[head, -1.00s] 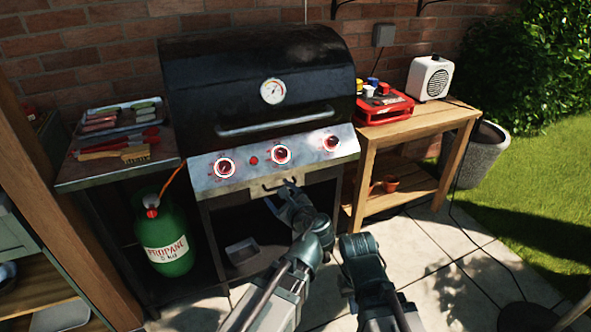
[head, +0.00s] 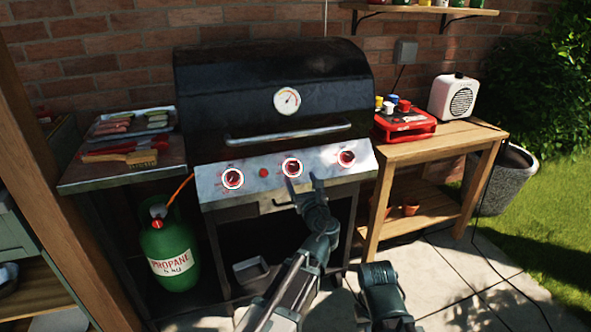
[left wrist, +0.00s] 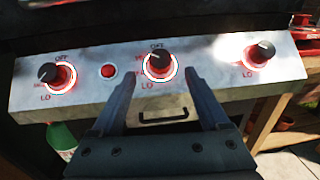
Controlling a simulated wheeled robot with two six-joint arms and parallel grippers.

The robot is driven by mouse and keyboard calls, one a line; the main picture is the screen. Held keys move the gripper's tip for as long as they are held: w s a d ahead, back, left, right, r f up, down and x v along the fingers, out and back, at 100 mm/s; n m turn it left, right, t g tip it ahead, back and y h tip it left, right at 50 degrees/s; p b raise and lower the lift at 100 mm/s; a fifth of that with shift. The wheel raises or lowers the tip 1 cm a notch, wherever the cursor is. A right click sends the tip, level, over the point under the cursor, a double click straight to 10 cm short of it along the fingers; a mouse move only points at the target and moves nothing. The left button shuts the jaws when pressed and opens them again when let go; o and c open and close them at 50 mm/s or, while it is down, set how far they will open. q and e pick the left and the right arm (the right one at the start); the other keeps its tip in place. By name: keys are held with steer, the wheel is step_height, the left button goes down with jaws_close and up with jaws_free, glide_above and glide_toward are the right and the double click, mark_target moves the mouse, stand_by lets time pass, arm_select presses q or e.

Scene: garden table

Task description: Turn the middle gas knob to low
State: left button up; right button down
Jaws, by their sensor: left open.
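The middle gas knob (head: 292,167) is on the grill's sloped metal control panel, inside a glowing red ring. In the left wrist view the middle knob (left wrist: 157,62) has OFF printed above it and LO below. The exact setting of its pointer is hard to read. My left gripper (head: 303,183) is open and empty, just below and in front of the middle knob. In the left wrist view its fingers (left wrist: 160,84) point at the knob from either side, apart from it. The right gripper's fingers do not show; only part of my right arm appears at the bottom.
The left knob (head: 232,178), right knob (head: 346,158) and a red button (head: 263,172) share the panel. The lid handle (head: 288,132) is above, and a small handle (left wrist: 164,116) is below. A green propane bottle (head: 172,250) stands at lower left. A wooden side table (head: 440,146) stands right.

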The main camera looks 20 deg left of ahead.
mark_target(295, 167)
arm_select(q)
steer(key=x, duration=0.7)
jaws_close()
stand_by(0.3)
